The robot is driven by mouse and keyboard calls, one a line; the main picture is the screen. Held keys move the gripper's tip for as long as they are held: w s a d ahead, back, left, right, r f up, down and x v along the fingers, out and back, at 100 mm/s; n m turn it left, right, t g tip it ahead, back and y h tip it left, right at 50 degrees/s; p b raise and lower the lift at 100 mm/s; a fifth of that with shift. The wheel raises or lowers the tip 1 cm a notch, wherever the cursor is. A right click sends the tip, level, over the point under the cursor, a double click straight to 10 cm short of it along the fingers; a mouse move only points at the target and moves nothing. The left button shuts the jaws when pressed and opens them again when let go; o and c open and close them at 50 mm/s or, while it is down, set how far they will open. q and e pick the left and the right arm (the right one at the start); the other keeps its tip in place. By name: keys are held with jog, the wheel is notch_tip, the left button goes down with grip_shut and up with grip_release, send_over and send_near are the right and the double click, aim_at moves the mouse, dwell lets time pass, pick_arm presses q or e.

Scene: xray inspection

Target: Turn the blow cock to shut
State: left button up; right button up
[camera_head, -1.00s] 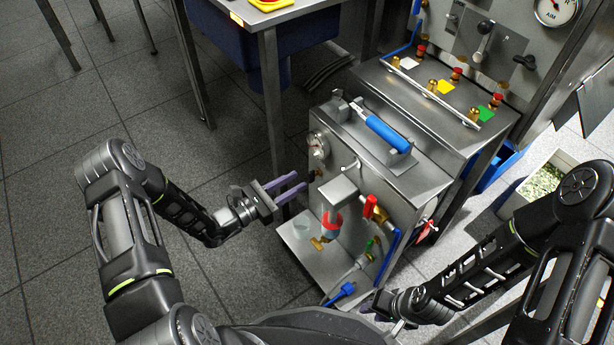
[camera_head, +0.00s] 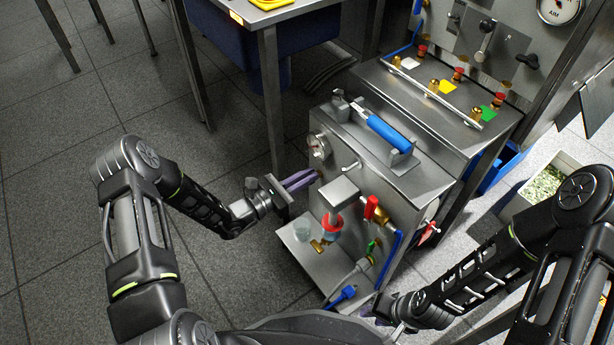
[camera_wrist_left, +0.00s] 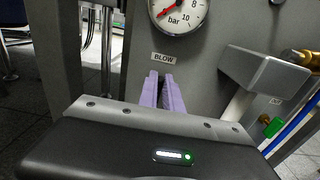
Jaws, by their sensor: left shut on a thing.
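My left gripper (camera_head: 306,179) reaches from the left to the front panel of the steel machine (camera_head: 345,275). In the left wrist view its purple fingers (camera_wrist_left: 165,85) are close together just below the BLOW label (camera_wrist_left: 166,58). They are shut on the blow cock there, which they hide, so its handle angle cannot be told. My right gripper (camera_head: 380,308) is low at the machine's right front, mostly hidden by its own arm; its fingers cannot be judged.
A pressure gauge (camera_wrist_left: 180,12) sits just above the BLOW label. A grey spout block (camera_wrist_left: 262,72) juts out to the right. Open floor lies left.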

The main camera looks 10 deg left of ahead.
pick_arm(q)
jog(key=shift+m, duration=0.3)
grip_shut()
jog(key=m, duration=0.1)
jog(key=m+p, duration=0.1)
jog(key=m, duration=0.2)
jog(key=shift+s+d, duration=0.3)
jog(key=m, duration=0.1)
jog(key=m+p, duration=0.1)
jog(key=m, duration=0.2)
jog(key=shift+s+d+f+m, duration=0.15)
jog(key=shift+d+f+m, duration=0.1)
jog(key=shift+m, duration=0.15)
jog(key=m, duration=0.1)
jog(key=m+p, duration=0.1)
jog(key=m, duration=0.3)
jog(key=shift+s+d+f+p, duration=0.1)
jog(key=shift+s+f+p, duration=0.05)
jog(key=shift+f+p, duration=0.25)
jog(key=shift+f+m+p, duration=0.25)
jog(key=shift+m+p, duration=0.1)
jog(key=shift+m, duration=1.35)
jog(key=o, duration=0.7)
grip_release()
jog(key=shift+c, duration=0.2)
